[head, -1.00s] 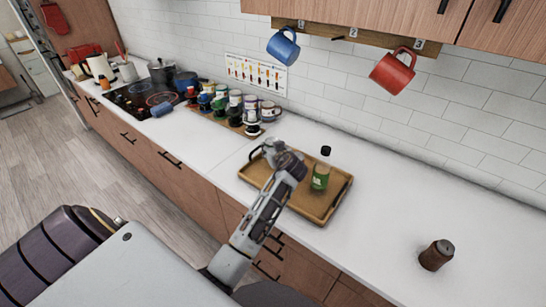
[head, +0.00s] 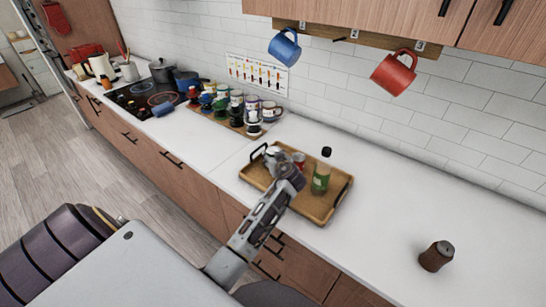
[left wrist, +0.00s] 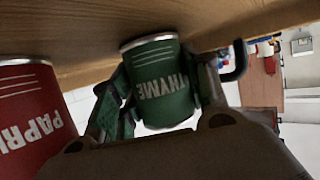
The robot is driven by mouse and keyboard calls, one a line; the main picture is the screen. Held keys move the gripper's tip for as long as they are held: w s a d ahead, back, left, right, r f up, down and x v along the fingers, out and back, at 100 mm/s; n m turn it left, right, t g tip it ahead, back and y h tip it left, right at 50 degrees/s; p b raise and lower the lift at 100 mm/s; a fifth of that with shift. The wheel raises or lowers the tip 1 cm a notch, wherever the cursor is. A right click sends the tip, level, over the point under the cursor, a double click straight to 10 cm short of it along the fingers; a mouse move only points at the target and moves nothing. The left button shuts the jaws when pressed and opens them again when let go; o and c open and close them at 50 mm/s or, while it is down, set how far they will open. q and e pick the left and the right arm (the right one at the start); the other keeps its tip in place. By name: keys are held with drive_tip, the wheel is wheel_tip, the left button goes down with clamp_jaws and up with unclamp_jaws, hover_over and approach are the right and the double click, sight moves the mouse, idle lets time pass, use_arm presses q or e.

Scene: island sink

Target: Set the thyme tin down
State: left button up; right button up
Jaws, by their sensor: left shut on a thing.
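The green thyme tin (left wrist: 160,85) is between the fingers of my left gripper (head: 280,162), which is shut on it. In the left wrist view, which is upside down, the tin's base is at the tray's wooden surface; I cannot tell whether it touches. The gripper hides the thyme tin in the head view. The wooden tray (head: 318,211) is on the white counter. A red paprika tin (left wrist: 28,115) stands beside the thyme tin, apart from it; it also shows in the head view (head: 299,158). My right gripper is not in view.
A brown shaker (head: 436,256) stands on the counter at right. Several cups and jars (head: 237,105) are to the left. The counter right of the tray is mostly clear.

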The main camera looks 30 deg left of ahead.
use_arm(q)
drive_tip(key=shift+f, duration=0.15)
drive_tip(key=o, duration=0.8)
drive_tip(key=shift+o, duration=0.2)
drive_tip(key=shift+r, duration=0.25)
drive_tip(key=shift+s+d+r, duration=0.15)
drive_tip(key=shift+s+d, duration=0.3)
drive_tip(key=shift+d, duration=0.15)
drive_tip(key=b+v, duration=0.1)
drive_tip(key=v, duration=0.8)
drive_tip(key=shift+s+d+b, duration=0.15)
drive_tip(key=shift+s+b, duration=0.05)
drive_tip(key=shift+b, duration=0.1)
drive_tip(key=shift+s+d+r, duration=0.25)
drive_tip(key=shift+s+d, duration=0.1)
